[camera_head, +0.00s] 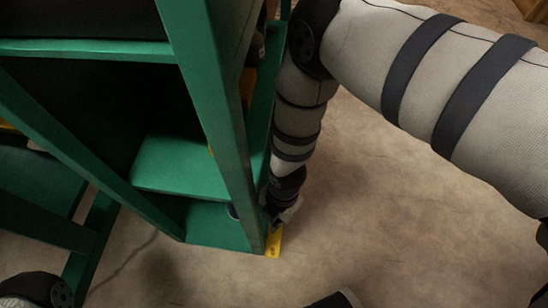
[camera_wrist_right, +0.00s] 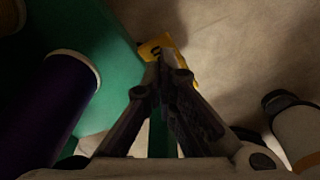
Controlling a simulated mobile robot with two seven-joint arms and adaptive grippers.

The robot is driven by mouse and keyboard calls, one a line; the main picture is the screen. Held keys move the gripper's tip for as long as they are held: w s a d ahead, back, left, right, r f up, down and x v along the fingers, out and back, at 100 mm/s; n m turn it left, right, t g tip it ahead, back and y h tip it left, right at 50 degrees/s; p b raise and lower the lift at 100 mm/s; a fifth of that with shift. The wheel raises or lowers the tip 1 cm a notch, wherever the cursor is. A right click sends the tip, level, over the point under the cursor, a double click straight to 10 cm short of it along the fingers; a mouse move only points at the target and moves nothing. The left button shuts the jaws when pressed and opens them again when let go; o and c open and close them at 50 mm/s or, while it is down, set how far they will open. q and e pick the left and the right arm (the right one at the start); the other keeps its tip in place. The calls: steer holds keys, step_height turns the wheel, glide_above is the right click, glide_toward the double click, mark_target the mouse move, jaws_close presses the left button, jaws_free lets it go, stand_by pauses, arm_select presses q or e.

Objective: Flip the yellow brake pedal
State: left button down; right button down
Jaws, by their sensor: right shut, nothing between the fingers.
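The yellow brake pedal (camera_head: 273,243) shows low at the front corner of the green rack, close to the floor. In the right wrist view the brake pedal (camera_wrist_right: 155,46) lies just beyond the fingertips, with a dark mark on it. My right gripper (camera_head: 275,218) reaches down right beside the pedal, and the arm hides part of it. In the wrist view my right gripper (camera_wrist_right: 166,62) is shut, empty, its tips overlapping the pedal's near edge; I cannot tell if they touch. My left gripper is not in view.
The green rack (camera_head: 225,110) stands close along the left of my right arm. A dark purple spool with a pale rim (camera_wrist_right: 58,105) is left of the gripper in the wrist view. Brown floor (camera_head: 400,230) is open to the right.

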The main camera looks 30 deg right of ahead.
steer(key=shift+s+f+b, duration=0.1)
steer(key=shift+f+b, duration=0.7)
steer(key=shift+f, duration=0.35)
stand_by(0.4)
step_height(320, 180, up, 7)
steer(key=p, duration=0.5)
steer(key=shift+r, duration=0.1)
